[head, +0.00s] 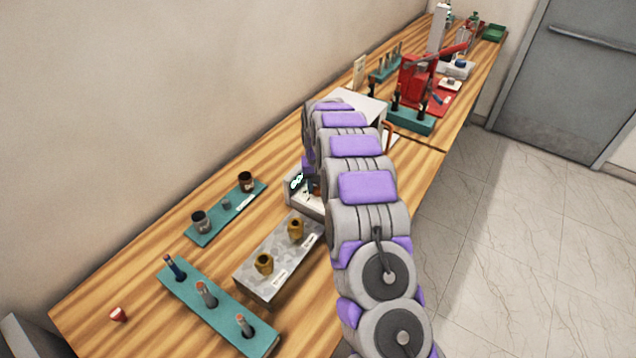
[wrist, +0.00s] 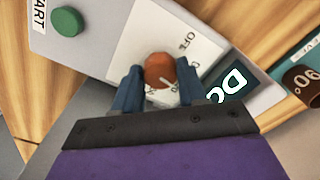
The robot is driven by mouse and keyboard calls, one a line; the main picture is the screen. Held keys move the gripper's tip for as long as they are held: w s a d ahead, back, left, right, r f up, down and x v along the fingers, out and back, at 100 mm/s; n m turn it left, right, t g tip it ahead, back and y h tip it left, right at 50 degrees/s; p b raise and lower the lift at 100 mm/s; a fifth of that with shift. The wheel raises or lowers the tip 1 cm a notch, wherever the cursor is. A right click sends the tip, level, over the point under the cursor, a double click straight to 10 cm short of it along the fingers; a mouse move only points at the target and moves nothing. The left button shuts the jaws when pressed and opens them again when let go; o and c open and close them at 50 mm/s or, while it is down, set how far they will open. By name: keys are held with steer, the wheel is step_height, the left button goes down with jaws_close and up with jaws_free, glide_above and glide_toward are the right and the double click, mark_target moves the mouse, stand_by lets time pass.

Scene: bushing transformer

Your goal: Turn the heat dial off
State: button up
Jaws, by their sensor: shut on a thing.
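In the wrist view, an orange-brown round dial (wrist: 160,70) sits on a white label plate on a light grey control box (wrist: 100,18). The plate shows partly hidden lettering. My gripper (wrist: 160,84) has its two blue fingers on either side of the dial, shut on it. A green round button (wrist: 67,21) marked START is at the upper left of the box. A dark display (wrist: 232,88) with light characters is to the right. In the head view, my arm covers most of the control box (head: 301,202).
On the wooden bench (head: 140,270), a grey block (head: 275,270) with two brass pieces stands near the box. Teal racks (head: 215,312) lie in front and to the left. A red press (head: 415,80) stands farther back. The tiled floor on the right is clear.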

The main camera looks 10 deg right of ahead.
steer(key=n+p, duration=0.1)
steer(key=n, duration=0.3)
steer(key=shift+r+n+p, duration=0.1)
steer(key=shift+n+p, duration=0.2)
steer(key=shift+p, duration=0.05)
steer(key=n+p, duration=0.1)
steer(key=n, duration=0.2)
steer(key=shift+w+d+n, duration=0.1)
steer(key=shift+n, duration=0.2)
steer(key=n+p, duration=0.1)
steer(key=n, duration=0.3)
steer(key=shift+w+n+p, duration=0.1)
steer(key=shift+n+p, duration=0.35)
steer(key=shift+n, duration=2.05)
steer(key=o, duration=1.1)
steer(key=shift+c, duration=0.2)
